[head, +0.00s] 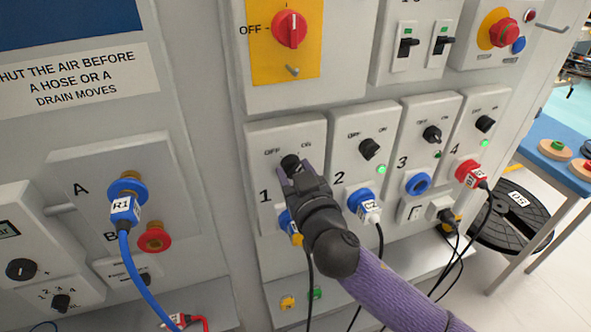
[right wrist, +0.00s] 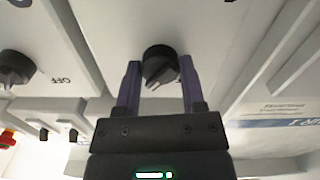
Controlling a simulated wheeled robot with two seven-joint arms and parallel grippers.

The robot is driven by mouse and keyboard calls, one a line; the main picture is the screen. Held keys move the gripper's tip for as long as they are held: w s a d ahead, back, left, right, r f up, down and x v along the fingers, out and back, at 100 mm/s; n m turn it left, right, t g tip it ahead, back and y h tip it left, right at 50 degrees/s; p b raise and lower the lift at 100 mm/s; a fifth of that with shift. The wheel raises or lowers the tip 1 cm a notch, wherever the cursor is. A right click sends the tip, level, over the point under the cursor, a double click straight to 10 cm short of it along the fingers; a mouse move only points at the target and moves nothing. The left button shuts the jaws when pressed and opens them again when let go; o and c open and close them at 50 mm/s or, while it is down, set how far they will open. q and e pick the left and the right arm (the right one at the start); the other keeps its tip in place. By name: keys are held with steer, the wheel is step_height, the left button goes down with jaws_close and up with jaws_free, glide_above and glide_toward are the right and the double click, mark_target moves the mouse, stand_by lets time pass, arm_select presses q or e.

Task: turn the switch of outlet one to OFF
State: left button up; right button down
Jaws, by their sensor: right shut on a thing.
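The switch of outlet one is a black rotary knob (head: 290,161) on the grey panel marked 1 (head: 262,137), with OFF and ON printed above it. My right gripper (head: 292,172) reaches it from below right and is shut on it. In the right wrist view the knob (right wrist: 160,66) sits between the two purple fingers of the gripper (right wrist: 160,82). The gripper hides much of the knob in the head view, so I cannot tell which mark it points to. A blue plug (head: 286,222) shows partly behind the gripper at outlet one. My left gripper is not in view.
Outlets three (head: 432,134) and four (head: 485,124) follow. A red main switch (head: 289,29) is above. Blue hose R1 (head: 128,250) hangs at left.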

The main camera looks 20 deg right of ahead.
steer(key=n+p, duration=0.2)
steer(key=n, duration=0.2)
steer(key=shift+r, duration=0.15)
steer(key=n+p, duration=0.1)
steer(key=n, duration=0.3)
steer(key=n+p, duration=0.1)
steer(key=n, duration=0.2)
steer(key=n+p, duration=0.1)
steer(key=n, duration=0.2)
steer(key=shift+n+p, duration=0.4)
steer(key=shift+n, duration=1)
